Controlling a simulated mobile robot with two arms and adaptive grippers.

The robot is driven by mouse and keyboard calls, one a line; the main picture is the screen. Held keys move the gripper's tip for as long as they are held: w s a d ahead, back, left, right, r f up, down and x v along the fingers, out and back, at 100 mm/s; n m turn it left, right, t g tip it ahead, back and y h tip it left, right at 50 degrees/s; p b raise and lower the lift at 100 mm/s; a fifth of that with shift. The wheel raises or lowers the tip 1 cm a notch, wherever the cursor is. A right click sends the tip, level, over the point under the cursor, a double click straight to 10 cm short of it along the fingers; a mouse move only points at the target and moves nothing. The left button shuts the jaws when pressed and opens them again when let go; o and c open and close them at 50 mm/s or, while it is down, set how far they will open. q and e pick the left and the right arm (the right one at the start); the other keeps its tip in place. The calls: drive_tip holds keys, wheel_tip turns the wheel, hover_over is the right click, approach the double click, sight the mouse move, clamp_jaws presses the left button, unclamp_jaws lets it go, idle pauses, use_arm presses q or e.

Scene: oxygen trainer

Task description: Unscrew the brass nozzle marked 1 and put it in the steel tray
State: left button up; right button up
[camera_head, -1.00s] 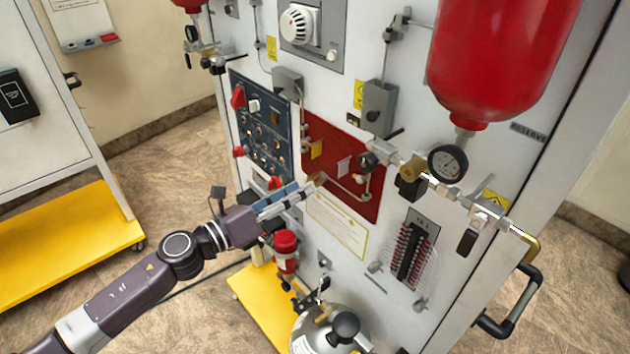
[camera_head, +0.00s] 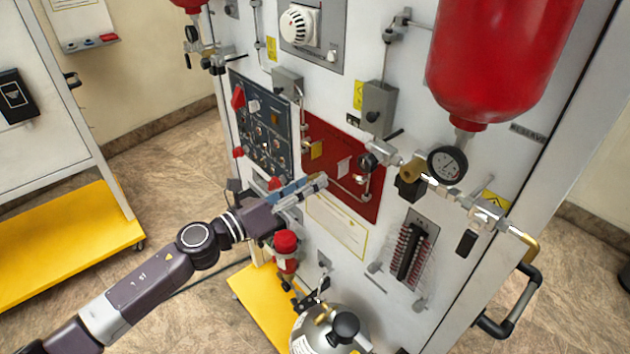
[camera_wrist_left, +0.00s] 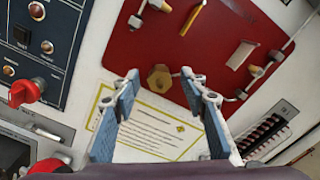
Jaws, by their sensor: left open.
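A brass hexagonal fitting (camera_wrist_left: 159,78) sits at the lower edge of the red panel (camera_wrist_left: 125,45) in the left wrist view. I cannot read a 1 on it. My left gripper (camera_wrist_left: 160,88) is open, with its blue-sided fingers on either side of the fitting in that picture. I cannot tell whether they touch it. In the head view the left gripper (camera_head: 312,187) is in front of the red panel's lower left part and hides the fitting. I cannot make out a steel tray, and my right gripper is not in view.
A dark control panel (camera_head: 262,130) with red knobs is left of the red panel. A gauge (camera_head: 447,163) and pipework are at the right, under a red cylinder (camera_head: 500,60). A red-capped part (camera_head: 286,243) and a steel bottle (camera_head: 328,330) stand below the arm.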

use_arm(q)
drive_tip(key=c, duration=1)
clamp_jaws()
drive_tip(key=shift+r+n+p, duration=0.2)
drive_tip(key=shift+n+p, duration=0.7)
drive_tip(key=shift+n, duration=0.6)
drive_tip(key=shift+f, duration=0.2)
